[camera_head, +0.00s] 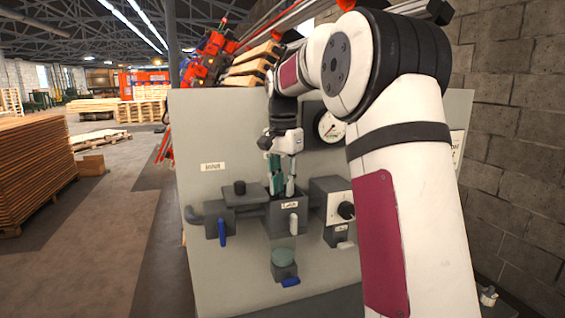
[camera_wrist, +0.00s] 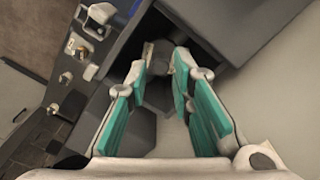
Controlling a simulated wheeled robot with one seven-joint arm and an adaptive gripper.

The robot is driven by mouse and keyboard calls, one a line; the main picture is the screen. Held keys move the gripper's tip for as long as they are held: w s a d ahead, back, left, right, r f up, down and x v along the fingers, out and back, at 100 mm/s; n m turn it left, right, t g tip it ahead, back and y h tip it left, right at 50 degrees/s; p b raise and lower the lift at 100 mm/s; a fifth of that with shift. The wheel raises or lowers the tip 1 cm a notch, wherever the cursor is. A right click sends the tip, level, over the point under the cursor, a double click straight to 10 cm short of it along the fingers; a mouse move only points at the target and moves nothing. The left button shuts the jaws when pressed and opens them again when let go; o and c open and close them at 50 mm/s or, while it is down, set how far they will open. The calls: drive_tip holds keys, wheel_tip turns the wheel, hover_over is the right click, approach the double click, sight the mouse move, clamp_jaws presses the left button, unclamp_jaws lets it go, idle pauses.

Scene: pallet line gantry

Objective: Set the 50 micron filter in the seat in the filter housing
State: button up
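The filter housing (camera_head: 285,217) is a grey block on the panel front, with a labelled front face and a pale handle. My gripper (camera_head: 280,190) points down at the top of the housing, its fingertips close to it. In the wrist view the two teal-padded fingers (camera_wrist: 165,70) stand apart. A dark grey form (camera_wrist: 156,58) shows between the fingertips. I cannot tell whether it is the 50 micron filter or part of the housing, or whether the fingers touch it. The seat inside the housing is not clearly seen.
Below hangs a greenish cylinder (camera_head: 283,257). A grey box with a black knob (camera_head: 346,210) stands right.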

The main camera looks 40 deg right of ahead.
sight(283, 194)
wheel_tip(283, 194, up, 10)
drive_tip(key=b, duration=0.2)
drive_tip(key=shift+r, duration=0.2)
drive_tip(key=shift+a, duration=0.15)
drive_tip(key=s+a+n+t, duration=0.2)
drive_tip(key=s+a+n, duration=0.4)
drive_tip(key=s+a, duration=0.5)
drive_tip(key=s+a+f+n+t, duration=0.1)
drive_tip(key=s+a+f+n, duration=0.3)
drive_tip(key=s+f, duration=0.3)
drive_tip(key=s+a+f+n+t, duration=0.2)
drive_tip(key=s+a+f+n, duration=0.1)
drive_tip(key=s+f, duration=0.4)
drive_tip(key=shift+s+a+f+n, duration=0.15)
drive_tip(key=shift+s+a+n, duration=0.2)
drive_tip(key=shift+a, duration=0.5)
drive_tip(key=shift+w, duration=0.1)
